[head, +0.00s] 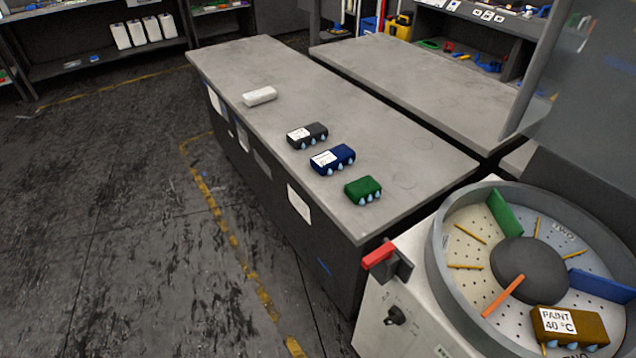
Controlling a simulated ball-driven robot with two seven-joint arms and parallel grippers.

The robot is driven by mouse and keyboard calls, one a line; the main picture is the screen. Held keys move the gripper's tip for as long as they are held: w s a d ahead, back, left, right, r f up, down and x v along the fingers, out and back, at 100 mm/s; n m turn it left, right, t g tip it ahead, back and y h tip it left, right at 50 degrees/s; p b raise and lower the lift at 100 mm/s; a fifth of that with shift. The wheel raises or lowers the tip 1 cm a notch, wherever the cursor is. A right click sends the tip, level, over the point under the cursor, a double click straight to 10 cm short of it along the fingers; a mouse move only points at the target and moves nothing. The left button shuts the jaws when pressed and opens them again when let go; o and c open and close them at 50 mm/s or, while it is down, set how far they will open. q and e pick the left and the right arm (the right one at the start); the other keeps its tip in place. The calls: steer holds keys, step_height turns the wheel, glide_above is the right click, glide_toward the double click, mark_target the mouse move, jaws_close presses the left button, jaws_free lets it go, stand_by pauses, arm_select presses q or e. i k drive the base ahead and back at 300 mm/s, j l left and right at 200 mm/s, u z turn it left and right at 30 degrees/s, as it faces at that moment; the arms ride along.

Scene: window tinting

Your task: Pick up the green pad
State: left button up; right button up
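The green pad (363,189) lies on the grey workbench (240,65), close to its near right corner. It is a small green block with light blue drop shapes along its front side. Neither of my grippers shows in the head view, and nothing is touching the pad.
A round machine (455,290) with coloured dividers and a brown block (568,327) stands at the right. Open floor (110,230) lies left.

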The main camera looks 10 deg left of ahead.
mark_target(360, 189)
steer(key=i+j, duration=0.2)
steer(key=j, duration=0.2)
steer(key=i+j+z, duration=0.15)
steer(key=j+z, duration=0.15)
steer(key=i+j+z, duration=0.1)
steer(key=j+z, duration=0.15)
steer(key=j, duration=0.3)
steer(key=j+z, duration=0.3)
steer(key=j, duration=0.15)
steer(key=i, duration=0.05)
